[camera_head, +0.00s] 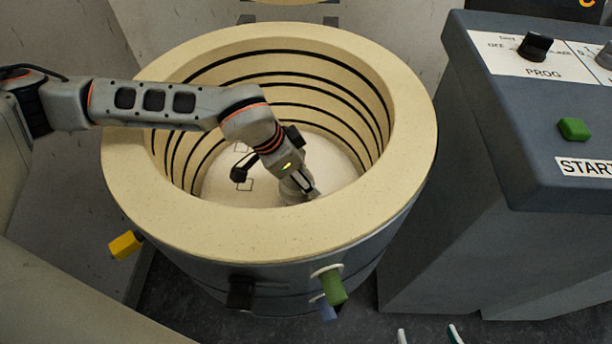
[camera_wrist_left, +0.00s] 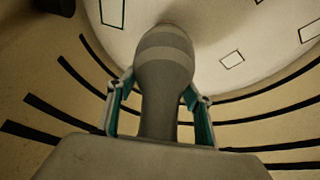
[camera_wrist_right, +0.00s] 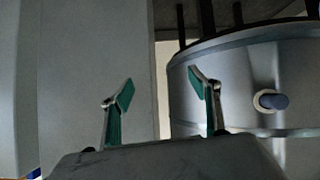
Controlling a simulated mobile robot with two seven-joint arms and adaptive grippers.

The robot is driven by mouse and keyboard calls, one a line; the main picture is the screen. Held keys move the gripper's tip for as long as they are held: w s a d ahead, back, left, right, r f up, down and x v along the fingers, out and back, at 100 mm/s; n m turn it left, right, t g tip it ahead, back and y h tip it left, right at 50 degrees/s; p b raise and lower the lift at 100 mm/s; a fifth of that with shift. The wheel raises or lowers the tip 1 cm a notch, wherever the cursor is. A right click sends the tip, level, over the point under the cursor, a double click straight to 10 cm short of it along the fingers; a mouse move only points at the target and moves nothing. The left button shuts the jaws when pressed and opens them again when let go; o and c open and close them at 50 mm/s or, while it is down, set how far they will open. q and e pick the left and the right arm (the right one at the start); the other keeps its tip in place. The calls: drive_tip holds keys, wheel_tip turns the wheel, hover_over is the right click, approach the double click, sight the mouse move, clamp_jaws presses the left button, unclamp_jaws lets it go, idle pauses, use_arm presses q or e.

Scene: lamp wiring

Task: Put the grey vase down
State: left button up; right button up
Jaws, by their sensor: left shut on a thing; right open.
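The grey vase (camera_wrist_left: 165,75) has a lighter band and is held between the teal-lined fingers of my left gripper (camera_wrist_left: 160,92). In the head view my left arm reaches over the rim into the round cream kiln (camera_head: 405,130), with the left gripper (camera_head: 302,186) low inside. Only a little of the vase (camera_head: 292,187) shows there. The vase's end is close to the pale kiln floor (camera_head: 325,160); I cannot tell whether it touches. My right gripper (camera_wrist_right: 160,95) is open and empty, outside the kiln; its fingertips show at the head view's bottom edge (camera_head: 428,335).
Black-outlined squares (camera_wrist_left: 232,58) mark the kiln floor. Dark grooves ring the inner wall. A dark thing (camera_wrist_left: 55,5), cut off by the left wrist view's top edge, is unclear. A control cabinet (camera_head: 500,110) stands right of the kiln. Coloured plugs (camera_head: 333,287) stick out of the kiln's side.

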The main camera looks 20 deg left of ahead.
use_arm(q)
drive_tip(key=shift+f, duration=0.5)
drive_tip(key=shift+r, duration=0.15)
drive_tip(key=shift+c, duration=0.8)
use_arm(e)
drive_tip(key=shift+w+a+r, duration=0.25)
drive_tip(key=shift+a+r, duration=0.1)
drive_tip(key=shift+r, duration=0.2)
drive_tip(key=shift+f, duration=0.1)
use_arm(q)
drive_tip(key=o, duration=1.6)
drive_tip(key=shift+o, duration=0.2)
use_arm(e)
drive_tip(key=shift+s+d+f, duration=0.1)
drive_tip(key=shift+s+f, duration=0.05)
